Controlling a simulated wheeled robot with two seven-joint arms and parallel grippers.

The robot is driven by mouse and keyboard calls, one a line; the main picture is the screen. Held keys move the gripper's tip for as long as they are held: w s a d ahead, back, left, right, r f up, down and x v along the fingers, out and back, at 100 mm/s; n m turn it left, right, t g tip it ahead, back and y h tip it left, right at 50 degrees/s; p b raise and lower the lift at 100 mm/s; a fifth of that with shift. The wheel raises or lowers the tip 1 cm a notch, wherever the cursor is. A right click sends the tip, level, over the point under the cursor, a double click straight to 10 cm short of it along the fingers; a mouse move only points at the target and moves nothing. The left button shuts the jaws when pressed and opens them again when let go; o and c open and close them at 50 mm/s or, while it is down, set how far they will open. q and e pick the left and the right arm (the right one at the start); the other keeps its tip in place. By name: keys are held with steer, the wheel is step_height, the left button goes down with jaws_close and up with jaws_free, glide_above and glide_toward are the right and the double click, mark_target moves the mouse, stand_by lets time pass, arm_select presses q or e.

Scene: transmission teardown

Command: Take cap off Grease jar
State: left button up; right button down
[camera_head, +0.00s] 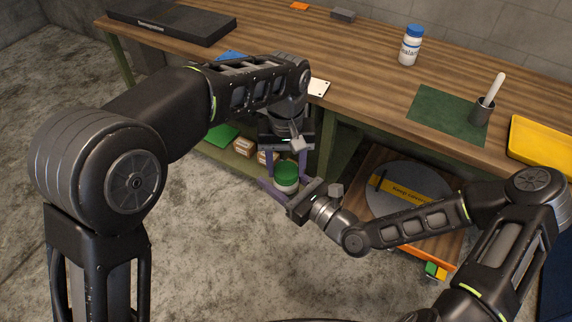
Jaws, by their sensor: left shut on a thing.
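The Grease jar (286,187) is a small pale jar with a green cap (287,170). It is upright in front of the bench, above the floor. My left gripper (287,170) points down from above, its purple fingers on either side of the cap, shut on it. My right gripper (283,186) comes in from the lower right at jar height. One purple finger runs along the jar's near left side; its other finger is largely hidden, so its grip is unclear. The cap appears to sit on the jar.
The wooden bench (365,100) stands behind, with a white blue-capped bottle (409,50), a green mat (438,108), a dark cup (481,112) and a yellow tray (541,139). Small boxes (244,146) sit on the lower shelf. A round grey item (408,178) lies under the bench. Open floor is in front.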

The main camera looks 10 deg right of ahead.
arm_select(q)
steer(key=n, duration=0.5)
steer(key=shift+n, duration=0.3)
steer(key=n, duration=0.3)
steer(key=shift+n, duration=0.4)
steer(key=shift+w, duration=0.1)
steer(key=shift+r, duration=0.2)
steer(key=shift+r, duration=0.95)
steer(key=shift+r, duration=2)
arm_select(e)
steer(key=shift+w+d+r, duration=0.1)
steer(key=shift+w, duration=0.05)
